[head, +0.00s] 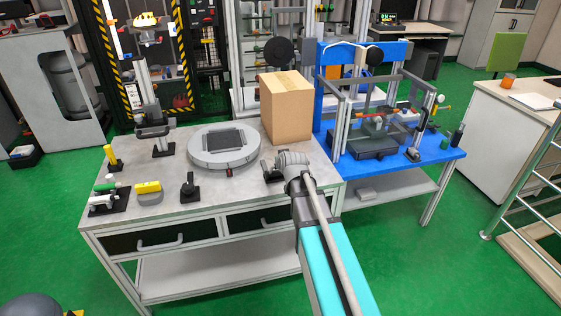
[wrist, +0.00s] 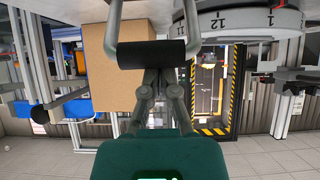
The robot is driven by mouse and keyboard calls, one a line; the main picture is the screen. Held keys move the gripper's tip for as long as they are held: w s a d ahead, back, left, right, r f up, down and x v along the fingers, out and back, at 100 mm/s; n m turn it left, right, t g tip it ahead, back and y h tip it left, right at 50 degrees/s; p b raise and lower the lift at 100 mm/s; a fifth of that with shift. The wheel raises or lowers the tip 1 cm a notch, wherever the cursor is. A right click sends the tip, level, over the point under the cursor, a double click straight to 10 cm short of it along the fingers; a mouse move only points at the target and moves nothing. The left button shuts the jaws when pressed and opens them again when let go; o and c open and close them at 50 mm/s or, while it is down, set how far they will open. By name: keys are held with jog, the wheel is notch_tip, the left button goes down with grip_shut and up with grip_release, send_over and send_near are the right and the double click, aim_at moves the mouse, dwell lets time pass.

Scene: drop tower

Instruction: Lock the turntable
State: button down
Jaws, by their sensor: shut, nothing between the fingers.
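The turntable (head: 211,158) is a round grey disc with a dark square plate on top, on the grey workbench. A small dark red part (head: 229,172) sits at its front rim. My gripper (wrist: 153,72) is shut and empty in the wrist view. A grey loop with a black bar (wrist: 152,53) overlaps its fingertips; I cannot tell what it belongs to. In the head view my gripper is right of the turntable, its fingers unclear.
A cardboard box (head: 286,108) stands behind my gripper; it also shows in the wrist view (wrist: 105,65). A black fixture (head: 187,187) stands front left of the turntable. A blue table (head: 440,155) with a metal frame adjoins right.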

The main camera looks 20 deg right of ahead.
jog(key=p+v, duration=0.4)
jog(key=v, duration=0.4)
jog(key=shift+s+f, duration=0.2)
jog(key=shift+s, duration=0.05)
dwell(0.8)
jog(key=s+a+g+p, duration=0.3)
jog(key=s+g+p, duration=0.1)
jog(key=s, duration=0.4)
jog(key=s+a+r+g+p, duration=0.1)
jog(key=s+a+g+p, duration=0.2)
jog(key=s+g+p, duration=0.2)
jog(key=s+g, duration=0.2)
jog(key=s, duration=0.2)
jog(key=shift+s+r, duration=0.15)
jog(key=shift+s, duration=0.2)
